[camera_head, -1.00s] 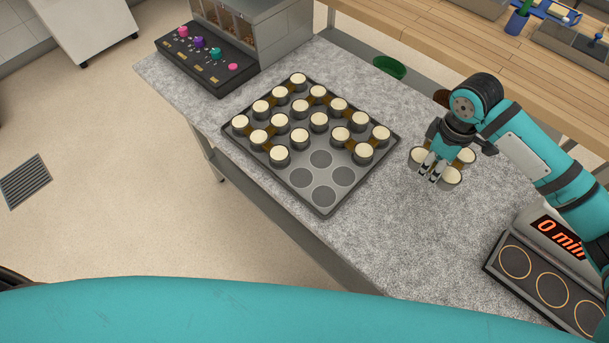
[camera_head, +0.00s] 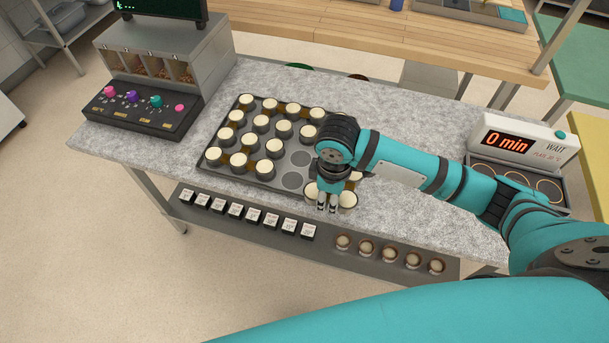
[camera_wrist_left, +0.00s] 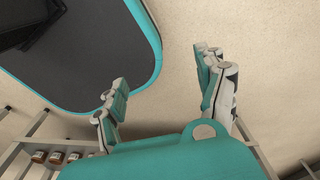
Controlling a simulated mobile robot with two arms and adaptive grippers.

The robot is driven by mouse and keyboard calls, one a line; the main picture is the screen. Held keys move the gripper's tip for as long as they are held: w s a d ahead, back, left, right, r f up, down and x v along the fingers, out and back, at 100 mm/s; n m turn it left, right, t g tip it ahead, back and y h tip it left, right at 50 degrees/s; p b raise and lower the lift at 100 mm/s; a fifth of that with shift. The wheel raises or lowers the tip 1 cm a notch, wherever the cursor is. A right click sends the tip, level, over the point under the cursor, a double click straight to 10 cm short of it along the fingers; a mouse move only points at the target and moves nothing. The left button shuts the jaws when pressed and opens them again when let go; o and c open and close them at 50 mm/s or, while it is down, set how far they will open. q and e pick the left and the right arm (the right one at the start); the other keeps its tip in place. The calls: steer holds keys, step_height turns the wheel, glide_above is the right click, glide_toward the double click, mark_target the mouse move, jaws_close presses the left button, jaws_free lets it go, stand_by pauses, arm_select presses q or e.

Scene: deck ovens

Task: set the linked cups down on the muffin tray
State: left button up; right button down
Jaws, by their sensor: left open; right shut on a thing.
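My right gripper (camera_head: 327,207) is shut on the linked cups (camera_head: 347,199), several cream-topped cups joined together. In the head view they are at the right front part of the dark muffin tray (camera_head: 292,180). My wrist and forearm hide part of the cups and the tray's right side. I cannot tell whether the cups touch the tray. Other cream-topped cups fill the left and back of the tray, and some empty round wells show just left of my gripper. My left gripper (camera_wrist_left: 161,80) is open and empty in the left wrist view, above the floor.
The tray lies on a grey speckled counter (camera_head: 420,205). A dispenser with coloured knobs (camera_head: 140,105) stands left, and a timer reading 0 min (camera_head: 510,140) stands right. A lower shelf (camera_head: 325,243) holds labelled boxes and small jars. Bare counter lies right of the tray.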

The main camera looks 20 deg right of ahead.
glide_toward(305, 178)
steer(key=s+f+p, duration=0.1)
steer(key=s+f, duration=0.2)
steer(key=shift+w+f, duration=0.1)
steer(key=shift+w, duration=0.45)
steer(key=shift+w+a+f, duration=0.1)
steer(key=shift+w+f, duration=0.1)
steer(key=shift+f+p, duration=0.5)
steer(key=shift+f, duration=1.1)
arm_select(q)
steer(key=shift+a+r, duration=0.3)
steer(key=shift+r, duration=0.25)
steer(key=shift+a+r, duration=0.3)
steer(key=shift+r, duration=0.25)
steer(key=shift+s, duration=0.1)
arm_select(e)
steer(key=c, duration=1.3)
jaws_free()
arm_select(q)
steer(key=shift+d, duration=0.2)
